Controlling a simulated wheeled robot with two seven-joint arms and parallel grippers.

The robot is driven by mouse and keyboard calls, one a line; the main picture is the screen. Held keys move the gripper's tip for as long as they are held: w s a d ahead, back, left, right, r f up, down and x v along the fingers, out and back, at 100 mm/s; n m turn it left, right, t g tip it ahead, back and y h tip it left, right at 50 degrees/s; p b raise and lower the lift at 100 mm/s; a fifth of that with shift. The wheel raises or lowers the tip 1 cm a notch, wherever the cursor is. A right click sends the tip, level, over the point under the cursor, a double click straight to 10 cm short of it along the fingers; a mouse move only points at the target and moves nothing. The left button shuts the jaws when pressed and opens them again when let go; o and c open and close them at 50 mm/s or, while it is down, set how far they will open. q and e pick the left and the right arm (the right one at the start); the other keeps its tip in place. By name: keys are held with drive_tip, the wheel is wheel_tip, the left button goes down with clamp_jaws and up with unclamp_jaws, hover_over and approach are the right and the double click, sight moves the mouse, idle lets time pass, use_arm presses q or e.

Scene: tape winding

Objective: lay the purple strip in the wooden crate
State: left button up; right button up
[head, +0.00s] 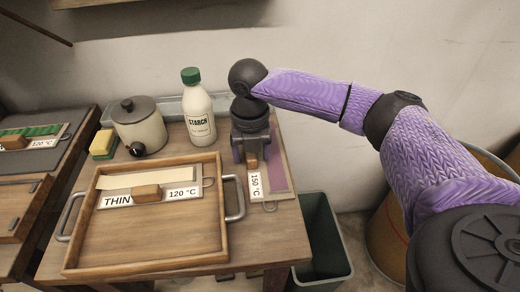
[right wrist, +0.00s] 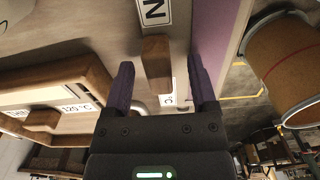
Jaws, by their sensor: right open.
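The purple strip (head: 278,172) lies on a flat board at the right of the table, beside a 150 °C label (head: 255,185). It also shows in the right wrist view (right wrist: 216,35). My right gripper (right wrist: 162,88) points down over this board and is open. Its two fingers stand either side of a small wooden block (right wrist: 157,62) on the board; contact cannot be told. The wooden crate (head: 150,250), a shallow tray with metal handles, is left of it. Inside lie a cream strip (head: 145,178), a THIN 120 °C label (head: 120,200) and a wooden block (head: 147,193). My left gripper is not in view.
A starch bottle (head: 198,105), a lidded pot (head: 140,128) and a sponge (head: 103,145) stand behind the crate. A grey bin (head: 322,240) is on the floor right of the table. Another surface at left holds a board with a green strip (head: 35,130).

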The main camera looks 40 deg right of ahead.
drive_tip(key=shift+f, duration=0.25)
drive_tip(key=shift+c, duration=0.6)
clamp_jaws()
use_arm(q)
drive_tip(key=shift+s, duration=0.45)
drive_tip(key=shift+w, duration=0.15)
use_arm(e)
drive_tip(key=shift+r, duration=0.1)
